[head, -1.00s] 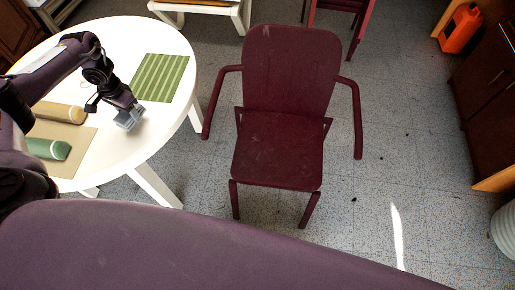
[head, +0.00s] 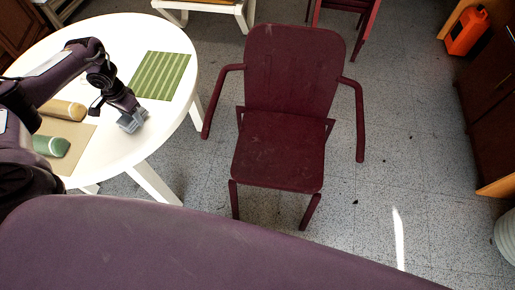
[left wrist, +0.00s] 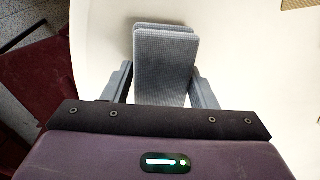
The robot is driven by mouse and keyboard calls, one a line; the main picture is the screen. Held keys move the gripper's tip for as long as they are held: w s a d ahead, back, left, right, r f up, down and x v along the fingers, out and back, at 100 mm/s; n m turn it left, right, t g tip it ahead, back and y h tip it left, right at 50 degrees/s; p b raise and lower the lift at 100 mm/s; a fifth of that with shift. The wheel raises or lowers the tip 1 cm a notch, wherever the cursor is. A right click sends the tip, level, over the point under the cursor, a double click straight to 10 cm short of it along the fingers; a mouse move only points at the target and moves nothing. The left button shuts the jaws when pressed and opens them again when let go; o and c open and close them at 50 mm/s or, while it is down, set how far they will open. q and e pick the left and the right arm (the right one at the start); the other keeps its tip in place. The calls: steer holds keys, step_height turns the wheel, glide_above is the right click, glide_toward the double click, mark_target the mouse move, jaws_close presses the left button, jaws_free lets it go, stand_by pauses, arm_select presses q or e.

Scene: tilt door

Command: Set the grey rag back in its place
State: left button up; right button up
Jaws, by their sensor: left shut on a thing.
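The grey rag (left wrist: 165,62) is a folded, textured cloth between the fingers of my left gripper (left wrist: 162,88) in the left wrist view. In the head view my left gripper (head: 131,122) holds the grey rag (head: 133,124) over the right part of the white round table (head: 120,151). I cannot tell how high it is above the tabletop. A tan mat (head: 84,132) lies on the table to the left of the gripper. On it are a rolled yellow cloth (head: 62,110) and a rolled green cloth (head: 51,146). My right gripper is not in view.
A green striped mat (head: 160,75) lies at the table's back right. A dark red armchair (head: 278,150) stands on the floor right of the table. An orange container (head: 466,30) is at the far right. Bare tabletop surrounds the gripper.

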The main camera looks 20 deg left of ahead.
arm_select(q)
steer(key=shift+f, duration=0.1)
steer(key=shift+f, duration=0.4)
stand_by(0.3)
steer(key=o, duration=1.4)
steer(key=shift+c, duration=0.2)
steer(key=shift+r, duration=0.1)
steer(key=shift+r, duration=0.35)
step_height(320, 180, up, 7)
